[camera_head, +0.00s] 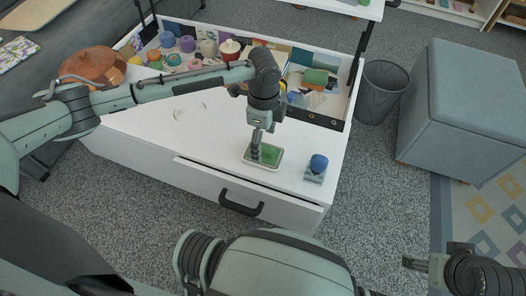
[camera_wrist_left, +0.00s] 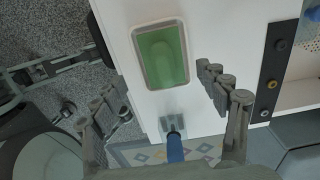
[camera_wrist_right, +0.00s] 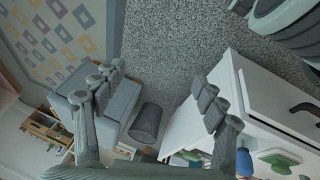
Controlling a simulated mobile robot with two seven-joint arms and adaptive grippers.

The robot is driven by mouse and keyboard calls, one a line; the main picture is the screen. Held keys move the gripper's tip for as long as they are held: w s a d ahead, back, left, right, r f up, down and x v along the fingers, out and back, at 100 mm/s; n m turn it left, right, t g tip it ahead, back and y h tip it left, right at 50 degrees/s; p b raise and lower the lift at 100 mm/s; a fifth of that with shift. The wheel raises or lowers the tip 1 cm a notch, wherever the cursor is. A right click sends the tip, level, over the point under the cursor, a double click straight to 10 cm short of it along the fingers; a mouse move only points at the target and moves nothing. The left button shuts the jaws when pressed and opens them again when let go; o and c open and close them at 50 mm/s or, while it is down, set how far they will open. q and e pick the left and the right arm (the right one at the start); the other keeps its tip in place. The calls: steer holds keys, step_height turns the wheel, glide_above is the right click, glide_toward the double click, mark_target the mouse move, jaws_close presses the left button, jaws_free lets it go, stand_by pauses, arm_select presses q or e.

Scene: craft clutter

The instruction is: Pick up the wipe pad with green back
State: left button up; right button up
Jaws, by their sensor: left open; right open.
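The wipe pad with a green back (camera_head: 270,154) lies flat on the white tabletop near its front edge; it has a pale rounded border. In the left wrist view the pad (camera_wrist_left: 162,55) shows whole, with a raised green middle. My left gripper (camera_head: 255,151) points down over the pad and hides its left part in the head view. Its fingers (camera_wrist_left: 165,85) are spread to either side of the pad's near end, with nothing between them. My right gripper (camera_head: 408,263) is low at the right, away from the table; its fingers (camera_wrist_right: 155,85) are open and empty.
A blue-knobbed grey brush-like item (camera_head: 318,164) stands right of the pad. A clear round object (camera_head: 189,109) lies left. The back tray holds several craft items, including a green-topped block (camera_head: 315,77). A bin (camera_head: 382,92) and grey ottoman (camera_head: 462,110) stand right.

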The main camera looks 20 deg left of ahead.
mark_target(264, 147)
arm_select(q)
steer(key=f, duration=0.4)
steer(key=shift+w+f+b, duration=0.1)
steer(key=shift+w+b, duration=0.15)
steer(key=shift+b, duration=0.05)
arm_select(e)
steer(key=w+a+t, duration=0.1)
steer(key=w+a+r+t+y, duration=0.1)
steer(key=w, duration=0.1)
steer(key=shift+w+a+n, duration=0.25)
steer(key=shift+a+n, duration=0.05)
steer(key=shift+a, duration=0.1)
arm_select(q)
steer(key=c, duration=1.3)
